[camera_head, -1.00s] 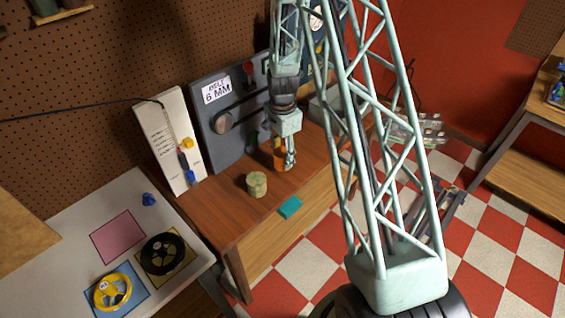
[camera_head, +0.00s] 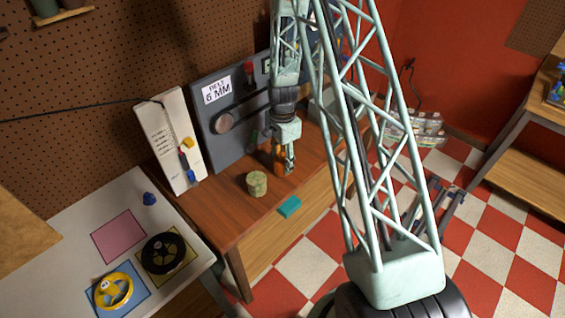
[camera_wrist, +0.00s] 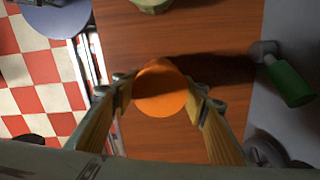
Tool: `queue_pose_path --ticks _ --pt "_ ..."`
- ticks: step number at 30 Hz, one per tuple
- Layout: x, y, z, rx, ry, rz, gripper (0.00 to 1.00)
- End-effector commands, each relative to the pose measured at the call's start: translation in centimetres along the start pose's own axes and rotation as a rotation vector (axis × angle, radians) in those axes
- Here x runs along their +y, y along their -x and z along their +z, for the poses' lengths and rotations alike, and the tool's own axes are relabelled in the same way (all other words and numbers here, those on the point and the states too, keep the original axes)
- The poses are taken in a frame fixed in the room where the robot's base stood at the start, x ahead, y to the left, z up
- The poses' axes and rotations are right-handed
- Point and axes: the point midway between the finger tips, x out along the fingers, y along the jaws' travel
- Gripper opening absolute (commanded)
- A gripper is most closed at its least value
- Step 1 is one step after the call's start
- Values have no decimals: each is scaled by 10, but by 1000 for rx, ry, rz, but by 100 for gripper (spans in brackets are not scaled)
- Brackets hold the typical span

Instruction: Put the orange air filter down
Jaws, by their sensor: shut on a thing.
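The orange air filter (camera_wrist: 160,88) shows as a round orange disc between my gripper's fingers in the wrist view. In the head view the orange air filter (camera_head: 279,160) is at the brown workbench (camera_head: 224,202), partly hidden by my gripper (camera_head: 289,166). My gripper (camera_wrist: 160,98) is shut on it, one finger on each side. The filter is over or on the wooden top; I cannot tell whether its underside touches the wood.
A greenish round filter (camera_head: 257,184) stands on the bench to the left of my gripper. A grey panel (camera_head: 226,122) with a label stands behind. A teal block (camera_head: 289,207) is at the bench's front edge. Bare wood lies around the held filter.

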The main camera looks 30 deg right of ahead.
Motion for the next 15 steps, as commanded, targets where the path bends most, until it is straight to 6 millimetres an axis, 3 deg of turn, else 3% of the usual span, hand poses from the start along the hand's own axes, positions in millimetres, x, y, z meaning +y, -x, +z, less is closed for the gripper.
queue_pose_path --ticks 1,2,6,15 --pt "0 -2 0 0 0 0 29" --pt "0 -2 0 0 0 0 41" --pt "0 -1 0 0 0 0 54" --pt "0 -1 0 0 0 0 54"
